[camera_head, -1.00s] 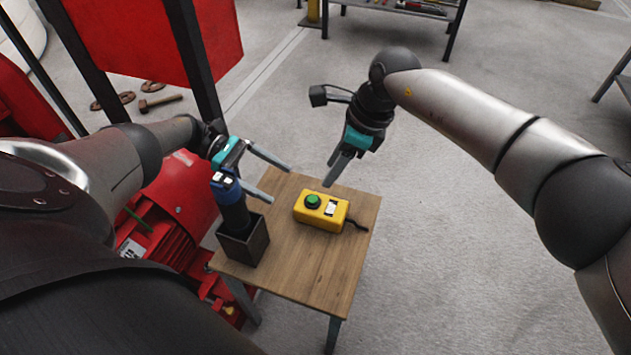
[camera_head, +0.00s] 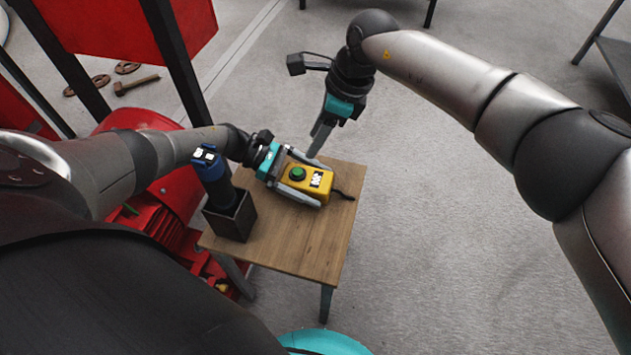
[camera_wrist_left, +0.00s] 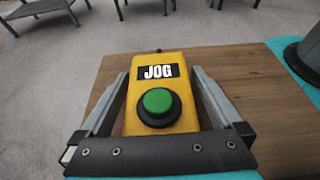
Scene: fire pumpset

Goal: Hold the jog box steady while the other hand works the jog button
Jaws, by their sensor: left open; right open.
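The yellow jog box (camera_head: 306,186) lies on the small wooden table (camera_head: 290,245), with a round green jog button (camera_head: 297,174) and a JOG label on its top. My left gripper (camera_head: 318,186) is open, with one finger along each long side of the box. The left wrist view shows the box (camera_wrist_left: 157,68) between these fingers, with the green button (camera_wrist_left: 158,102) near the palm. Narrow gaps seem to show beside the box. My right gripper (camera_head: 316,148) points down just behind the box, apart from it; its fingers look close together from this angle.
A dark cylindrical tool with a blue top (camera_head: 211,172) stands in a black holder (camera_head: 231,217) at the table's left, near my left forearm. A dark cable leaves the box's right end. Red machinery (camera_head: 150,225) stands left of the table. The table's front is clear.

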